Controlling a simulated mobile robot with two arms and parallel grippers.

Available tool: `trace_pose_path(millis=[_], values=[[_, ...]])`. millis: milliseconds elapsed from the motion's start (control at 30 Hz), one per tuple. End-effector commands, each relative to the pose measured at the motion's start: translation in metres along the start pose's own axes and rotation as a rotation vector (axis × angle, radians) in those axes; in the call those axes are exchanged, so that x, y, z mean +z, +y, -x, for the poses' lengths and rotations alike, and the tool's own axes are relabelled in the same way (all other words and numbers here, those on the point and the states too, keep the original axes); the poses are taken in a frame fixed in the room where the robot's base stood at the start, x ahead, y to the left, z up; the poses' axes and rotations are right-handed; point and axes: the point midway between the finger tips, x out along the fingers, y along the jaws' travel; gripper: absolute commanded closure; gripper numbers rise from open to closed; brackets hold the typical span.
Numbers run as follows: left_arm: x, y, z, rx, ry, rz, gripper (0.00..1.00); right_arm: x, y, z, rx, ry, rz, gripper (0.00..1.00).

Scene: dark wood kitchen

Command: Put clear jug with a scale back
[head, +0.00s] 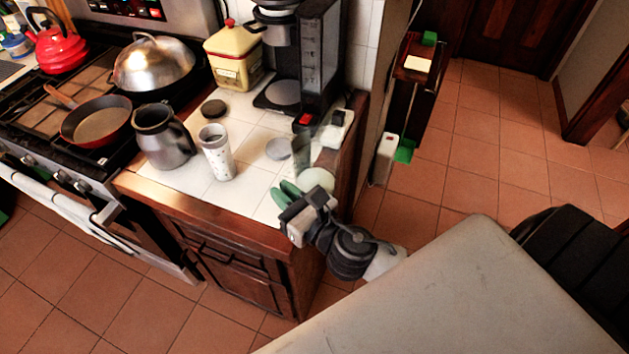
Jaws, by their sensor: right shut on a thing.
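My right gripper (285,192), with green fingertips, is over the front right edge of the white tiled counter. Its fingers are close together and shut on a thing. The clear jug (302,158) shows faintly as a see-through upright shape just beyond the fingertips, in front of the coffee maker. It seems to be the thing held, but the grip itself is hard to make out, and so is any scale on it. I cannot tell whether the jug touches the counter. My left gripper is not in view.
A speckled cup (217,153) and a grey metal pitcher (163,137) stand left on the counter (247,196). A black coffee maker (318,60) and a yellow tin (233,57) are behind. A pale round disc (318,180) lies near the right edge. The stove is left.

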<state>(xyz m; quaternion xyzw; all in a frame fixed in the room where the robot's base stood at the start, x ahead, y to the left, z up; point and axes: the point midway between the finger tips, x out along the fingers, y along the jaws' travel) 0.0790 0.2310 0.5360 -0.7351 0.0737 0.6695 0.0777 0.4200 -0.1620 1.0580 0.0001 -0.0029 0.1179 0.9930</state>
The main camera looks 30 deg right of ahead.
Motion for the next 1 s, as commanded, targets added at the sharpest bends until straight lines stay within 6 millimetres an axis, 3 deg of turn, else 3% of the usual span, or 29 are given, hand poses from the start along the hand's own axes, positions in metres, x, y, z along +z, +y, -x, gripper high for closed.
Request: trace_pose_path(millis=[133, 233, 700, 900, 1000], values=[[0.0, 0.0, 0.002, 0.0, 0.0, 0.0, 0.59, 0.008, 0.003, 0.007, 0.029, 0.0, 0.0, 1.0], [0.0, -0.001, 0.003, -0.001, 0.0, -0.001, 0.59, 0.004, 0.006, 0.001, 0.032, -0.001, -0.002, 1.0], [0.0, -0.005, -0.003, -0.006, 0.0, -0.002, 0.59, -0.053, 0.038, -0.087, 0.033, -0.001, -0.003, 1.0], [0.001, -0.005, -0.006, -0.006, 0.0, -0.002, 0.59, -0.062, 0.043, -0.1, 0.034, -0.001, -0.003, 1.0], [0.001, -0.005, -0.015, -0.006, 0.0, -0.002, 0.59, -0.077, 0.043, -0.1, 0.032, 0.002, -0.003, 1.0]])
